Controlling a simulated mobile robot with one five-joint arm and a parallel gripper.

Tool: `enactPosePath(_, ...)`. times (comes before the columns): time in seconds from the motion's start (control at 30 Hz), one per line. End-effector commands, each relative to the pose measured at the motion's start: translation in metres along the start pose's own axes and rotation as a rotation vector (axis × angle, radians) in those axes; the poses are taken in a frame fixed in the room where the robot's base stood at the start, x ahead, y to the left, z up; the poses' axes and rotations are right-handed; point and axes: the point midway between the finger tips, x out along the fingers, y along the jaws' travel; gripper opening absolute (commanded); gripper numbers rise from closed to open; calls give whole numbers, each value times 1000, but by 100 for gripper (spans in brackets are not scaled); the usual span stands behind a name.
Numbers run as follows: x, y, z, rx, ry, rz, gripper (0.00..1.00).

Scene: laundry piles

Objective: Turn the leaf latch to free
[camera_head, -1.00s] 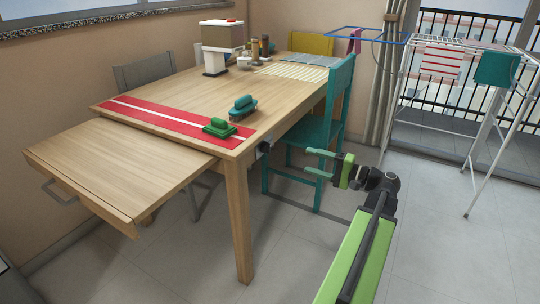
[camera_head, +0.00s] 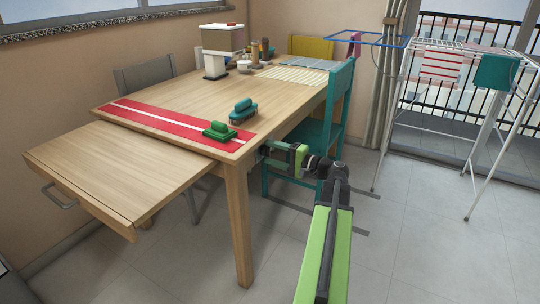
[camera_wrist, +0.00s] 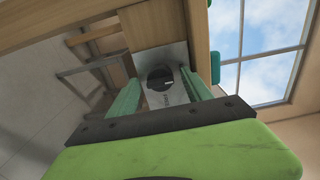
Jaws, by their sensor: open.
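The leaf latch (camera_wrist: 160,79) shows in the wrist view as a dark round knob on a light metal plate, fixed to the table's underside or edge. Its exact turned position is hard to read. My gripper (camera_wrist: 158,92) is open, with one green finger on each side of the latch in the picture. I cannot tell whether the fingers touch it. In the head view my gripper (camera_head: 269,153) is at the right side of the wooden table (camera_head: 190,88), near its front corner, and hides the latch. The table leaf (camera_head: 110,165) extends level at the front left.
A green brush (camera_head: 219,130) and a teal brush (camera_head: 243,110) are on the table, near or on the red runner (camera_head: 150,115). A teal chair (camera_head: 335,115) stands close behind my arm. Open floor lies to the right, before a drying rack (camera_head: 480,130).

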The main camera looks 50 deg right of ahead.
Motion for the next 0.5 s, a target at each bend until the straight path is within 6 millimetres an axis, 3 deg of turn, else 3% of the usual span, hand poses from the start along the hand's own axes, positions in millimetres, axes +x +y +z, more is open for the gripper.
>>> enactPosePath(0.07, 0, 0, 0, 0, 0, 0, 56)
enactPosePath(0.5, -1, 0, 0, 0, 0, 0, 0)
